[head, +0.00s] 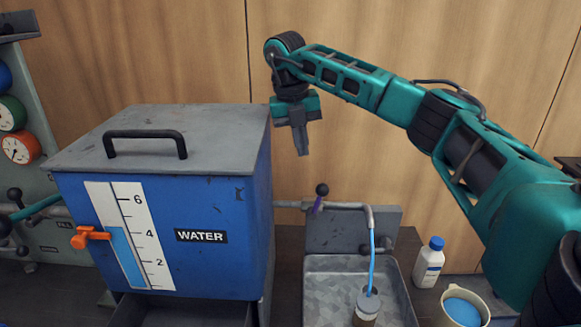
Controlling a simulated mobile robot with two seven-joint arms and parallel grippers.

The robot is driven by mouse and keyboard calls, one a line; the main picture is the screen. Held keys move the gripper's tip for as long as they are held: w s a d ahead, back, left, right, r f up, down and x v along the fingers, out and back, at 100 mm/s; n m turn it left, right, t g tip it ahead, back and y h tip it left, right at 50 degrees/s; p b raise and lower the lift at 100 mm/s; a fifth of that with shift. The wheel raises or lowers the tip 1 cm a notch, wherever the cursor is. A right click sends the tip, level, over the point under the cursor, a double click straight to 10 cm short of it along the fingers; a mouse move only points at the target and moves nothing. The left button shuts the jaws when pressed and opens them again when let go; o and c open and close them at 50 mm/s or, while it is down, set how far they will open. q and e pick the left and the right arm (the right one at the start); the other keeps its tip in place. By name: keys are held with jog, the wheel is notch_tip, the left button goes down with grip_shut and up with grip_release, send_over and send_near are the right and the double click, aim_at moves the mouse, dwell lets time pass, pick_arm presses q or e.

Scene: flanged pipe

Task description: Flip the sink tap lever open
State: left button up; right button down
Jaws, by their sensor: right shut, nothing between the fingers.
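The sink tap is a grey pipe with a downturned spout (370,215) above a grey metal sink (407,300), right of the water tank. A blue stream (371,265) runs from the spout down into a jar (366,308) in the sink. My right gripper (302,151) is shut and empty, pointing down above and slightly left of the knob, apart from it. My left gripper is not in view.
A blue tank (215,267) marked WATER, with a level scale, black lid handle and orange tap handle (90,237), stands on the left. A white bottle (429,262) with a blue cap and a cup of blue liquid (463,310) stand right of the sink. Gauges (20,147) are far left.

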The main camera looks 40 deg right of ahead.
send_over(317, 202)
jog(key=w+a, duration=0.1)
notch_tip(317, 202, down, 9)
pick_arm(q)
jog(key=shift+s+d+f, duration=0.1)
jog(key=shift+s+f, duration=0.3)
pick_arm(e)
jog(key=shift+w+a, duration=0.1)
jog(key=shift+a, duration=0.1)
